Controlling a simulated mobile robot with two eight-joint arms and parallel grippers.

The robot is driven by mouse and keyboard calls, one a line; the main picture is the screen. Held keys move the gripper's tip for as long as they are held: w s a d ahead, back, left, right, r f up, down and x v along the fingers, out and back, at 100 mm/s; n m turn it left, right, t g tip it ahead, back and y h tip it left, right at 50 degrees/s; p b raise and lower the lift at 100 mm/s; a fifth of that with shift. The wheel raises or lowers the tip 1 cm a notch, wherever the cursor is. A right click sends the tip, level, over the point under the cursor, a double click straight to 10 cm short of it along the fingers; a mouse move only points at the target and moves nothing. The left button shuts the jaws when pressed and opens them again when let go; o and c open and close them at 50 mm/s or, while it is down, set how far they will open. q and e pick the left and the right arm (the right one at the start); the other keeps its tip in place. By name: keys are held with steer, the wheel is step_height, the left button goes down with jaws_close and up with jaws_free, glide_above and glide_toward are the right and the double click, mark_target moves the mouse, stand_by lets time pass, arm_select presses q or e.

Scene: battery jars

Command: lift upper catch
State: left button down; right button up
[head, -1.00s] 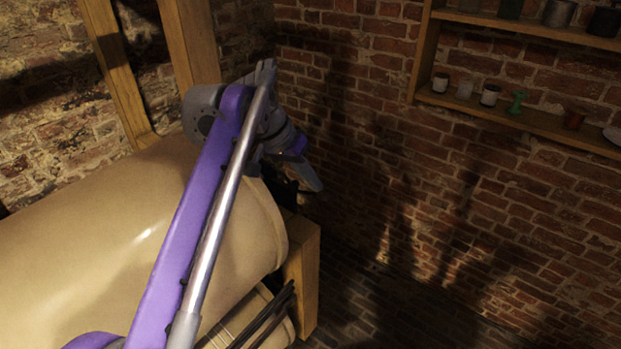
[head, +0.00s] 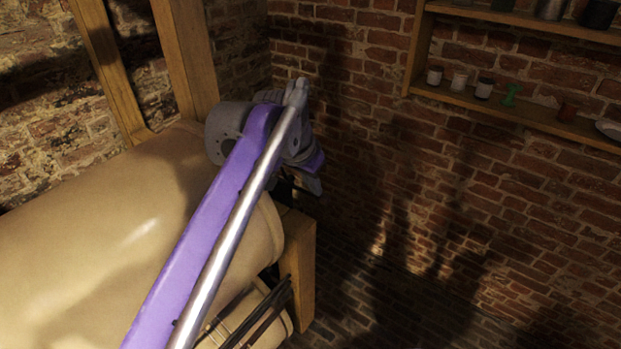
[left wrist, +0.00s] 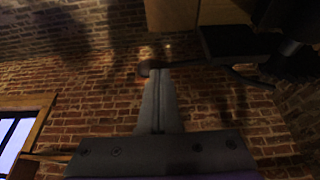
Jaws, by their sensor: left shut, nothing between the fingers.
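My left gripper (head: 312,184) is at the far end of the purple arm, beyond the rim of a large beige jar-like body (head: 120,225). In the left wrist view the two grey fingers (left wrist: 158,75) are pressed together with nothing between them. Beyond the fingertips, a dark bar with a rounded end (left wrist: 148,66) runs off to the right toward dark parts. It may be the upper catch, but it is too dark to be sure. I cannot tell whether the fingertips touch it. In the head view the arm and gripper mostly hide this spot.
A wooden post (head: 298,280) stands beside the jar's rim, with dark rods (head: 262,315) below. Wooden beams (head: 183,55) rise behind the jar. A wall shelf (head: 540,122) with small pots is at the upper right. The floor by the brick wall looks free.

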arm_select(q)
steer(key=shift+m+t+y, duration=0.3)
steer(key=shift+t+y, duration=0.3)
steer(key=shift+y, duration=0.3)
steer(key=shift+s+d+f, duration=0.15)
steer(key=shift+d+f, duration=0.05)
steer(key=shift+f, duration=0.45)
steer(key=shift+s+d+f, duration=0.1)
steer(key=shift+d+f, duration=0.05)
steer(key=shift+f, duration=0.5)
steer(key=shift+s+d+f, duration=0.15)
steer(key=shift+d+f, duration=0.05)
steer(key=shift+f, duration=0.45)
step_height(320, 180, up, 12)
steer(key=p, duration=0.4)
glide_above(319, 202)
steer(key=s+a, duration=0.1)
steer(key=s, duration=0.4)
steer(key=shift+r, duration=0.15)
